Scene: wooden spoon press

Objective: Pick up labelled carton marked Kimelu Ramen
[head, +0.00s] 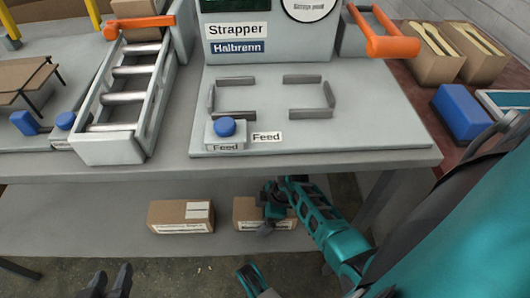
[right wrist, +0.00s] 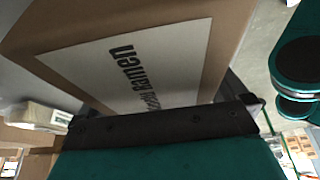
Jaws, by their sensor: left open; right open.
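Two brown cartons stand on the low shelf under the table in the head view. The left carton (head: 172,212) has a white label on top and a label strip on its front, too small to read. The right carton (head: 245,208) is partly hidden by my right gripper (head: 271,206), which is open at its right part. In the right wrist view a carton (right wrist: 110,22) fills the space just in front of my gripper. Its white label (right wrist: 130,68) reads "Ramen"; the word before it is partly cut off. Contact cannot be told. My left gripper (head: 108,283) is open and empty at the bottom left.
The table (head: 320,165) overhangs the low shelf (head: 205,245). On it stand the Strapper machine (head: 265,30), a blue Feed button (head: 225,127) and a roller conveyor (head: 130,90). Boxes with wooden spoons (head: 430,55) stand at the right. The shelf left of the cartons is clear.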

